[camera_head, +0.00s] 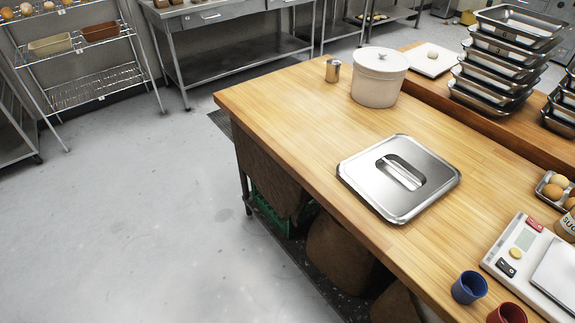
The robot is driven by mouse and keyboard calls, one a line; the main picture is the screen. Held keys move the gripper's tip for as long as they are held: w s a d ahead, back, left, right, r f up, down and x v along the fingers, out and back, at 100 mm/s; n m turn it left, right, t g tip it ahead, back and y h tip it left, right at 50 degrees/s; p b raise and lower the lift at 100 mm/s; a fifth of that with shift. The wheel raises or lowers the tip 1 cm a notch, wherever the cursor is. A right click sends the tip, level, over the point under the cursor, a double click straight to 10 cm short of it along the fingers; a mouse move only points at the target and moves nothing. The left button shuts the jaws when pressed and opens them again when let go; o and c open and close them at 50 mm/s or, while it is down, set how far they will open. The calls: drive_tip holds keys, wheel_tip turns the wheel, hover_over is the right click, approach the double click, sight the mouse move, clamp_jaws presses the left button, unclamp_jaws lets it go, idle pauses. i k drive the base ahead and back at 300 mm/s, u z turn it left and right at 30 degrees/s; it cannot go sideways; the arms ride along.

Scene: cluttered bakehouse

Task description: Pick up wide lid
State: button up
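The wide lid (425,166) is a shiny steel, square-shaped lid with rounded corners. It lies flat on the wooden worktable (290,120), close to the table's left front edge. A long raised handle (399,173) sits in a recess at its middle. Nothing lies on the lid and nothing touches it. My gripper is not in view.
A white lidded pot (377,82) and a small metal cup (333,71) stand behind the lid. Stacked steel trays (500,75) stand at the back right. A scale (525,255), blue cup (469,287) and red cup (507,314) stand front right. Floor at left is clear.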

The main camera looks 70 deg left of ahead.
sight(399, 177)
drive_tip(key=u, duration=3.25)
drive_tip(key=i, duration=1.65)
